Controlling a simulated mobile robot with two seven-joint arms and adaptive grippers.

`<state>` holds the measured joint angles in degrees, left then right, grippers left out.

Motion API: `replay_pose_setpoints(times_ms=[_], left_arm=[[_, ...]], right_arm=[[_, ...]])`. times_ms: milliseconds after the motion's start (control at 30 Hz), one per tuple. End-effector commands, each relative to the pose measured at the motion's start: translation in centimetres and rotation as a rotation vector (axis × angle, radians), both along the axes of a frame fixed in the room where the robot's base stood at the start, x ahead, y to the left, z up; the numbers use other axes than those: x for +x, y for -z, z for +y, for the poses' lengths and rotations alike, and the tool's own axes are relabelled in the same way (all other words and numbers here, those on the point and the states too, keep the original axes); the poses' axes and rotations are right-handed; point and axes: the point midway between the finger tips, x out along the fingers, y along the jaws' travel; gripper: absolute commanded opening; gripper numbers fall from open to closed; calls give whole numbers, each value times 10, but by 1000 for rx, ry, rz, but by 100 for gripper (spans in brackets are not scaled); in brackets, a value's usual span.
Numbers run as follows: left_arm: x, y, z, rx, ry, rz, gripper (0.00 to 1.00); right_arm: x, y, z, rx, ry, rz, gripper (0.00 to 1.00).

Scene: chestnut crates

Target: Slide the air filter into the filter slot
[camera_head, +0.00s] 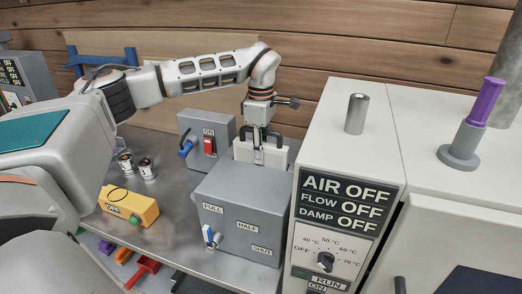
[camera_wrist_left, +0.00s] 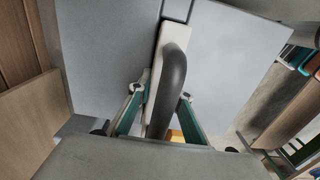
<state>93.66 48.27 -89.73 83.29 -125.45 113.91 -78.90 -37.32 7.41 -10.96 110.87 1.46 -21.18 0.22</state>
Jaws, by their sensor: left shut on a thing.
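The air filter (camera_head: 243,151) shows as a white edge with a dark handle, at the back of the top of the grey box marked FULL, HALF and SHUT (camera_head: 238,205). My left gripper (camera_head: 261,140) comes down from above and is shut on the filter's handle. In the left wrist view the dark curved handle (camera_wrist_left: 172,85) lies between my green-sided fingers, over the filter's pale edge. A dark line, perhaps the filter slot (camera_wrist_left: 177,18), runs on from that edge across the grey surface. How deep the filter sits is hidden. My right gripper is out of view.
A white cabinet (camera_head: 345,130) with AIR, FLOW and DAMP displays stands close on the right, bearing a metal cylinder (camera_head: 357,113) and a purple-handled tool (camera_head: 485,103). A red-switch box (camera_head: 207,138) stands behind left. A yellow box (camera_head: 130,206) lies on the bench.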

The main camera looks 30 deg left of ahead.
Motion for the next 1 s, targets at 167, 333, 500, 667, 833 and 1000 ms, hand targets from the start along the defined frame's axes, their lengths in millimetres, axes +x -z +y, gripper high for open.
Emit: replay_pose_setpoints(times_ms=[167,333,500,667,833,1000], left_arm=[[0,4,0,0,0,0,0],[0,7,0,0,1,0,29],[0,8,0,1,1,1,39],[-1,8,0,1,1,2,39],[0,-6,0,0,0,-1,39],[1,-39,0,1,1,-6,39]], right_arm=[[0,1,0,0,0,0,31],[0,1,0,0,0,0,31],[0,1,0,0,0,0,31],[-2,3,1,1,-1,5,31],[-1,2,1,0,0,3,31],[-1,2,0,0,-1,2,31]])
